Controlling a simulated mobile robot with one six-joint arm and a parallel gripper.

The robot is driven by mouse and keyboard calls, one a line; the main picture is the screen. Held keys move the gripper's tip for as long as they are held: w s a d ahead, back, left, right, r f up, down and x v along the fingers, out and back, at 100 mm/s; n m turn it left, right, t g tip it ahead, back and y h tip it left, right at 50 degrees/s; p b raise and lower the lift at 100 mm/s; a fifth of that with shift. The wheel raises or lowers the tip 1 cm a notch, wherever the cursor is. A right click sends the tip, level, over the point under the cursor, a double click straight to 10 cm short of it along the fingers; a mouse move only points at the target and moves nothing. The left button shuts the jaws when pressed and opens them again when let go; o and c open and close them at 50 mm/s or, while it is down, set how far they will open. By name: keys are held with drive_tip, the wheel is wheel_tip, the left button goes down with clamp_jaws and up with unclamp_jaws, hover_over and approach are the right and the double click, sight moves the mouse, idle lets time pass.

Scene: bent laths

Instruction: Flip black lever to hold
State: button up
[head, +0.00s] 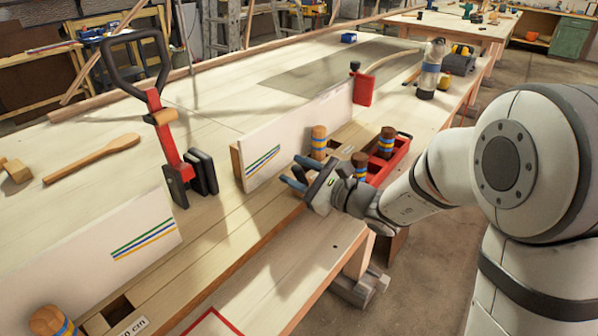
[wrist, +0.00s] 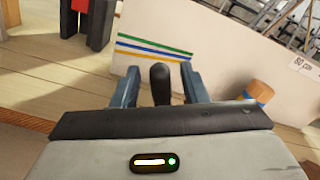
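My gripper (head: 293,172) is over the front edge of the workbench, by the striped white board. In the wrist view its two blue-grey fingers (wrist: 163,73) stand apart. A black, round-ended upright piece (wrist: 161,88), which looks like the black lever, shows between them with a gap on each side. Its lower end is hidden behind my gripper body, and I cannot make it out in the head view. No "hold" mark is readable. A red upright tool (head: 166,130) with a black loop handle (head: 104,72) stands to the left.
The striped white board (head: 262,165) stands behind the fingers; it also shows in the wrist view (wrist: 205,50). Wooden pegs with blue bands (head: 318,142) and a red tray (head: 400,155) are to the right. The bench middle is mostly clear.

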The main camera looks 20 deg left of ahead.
clamp_jaws()
idle(0.4)
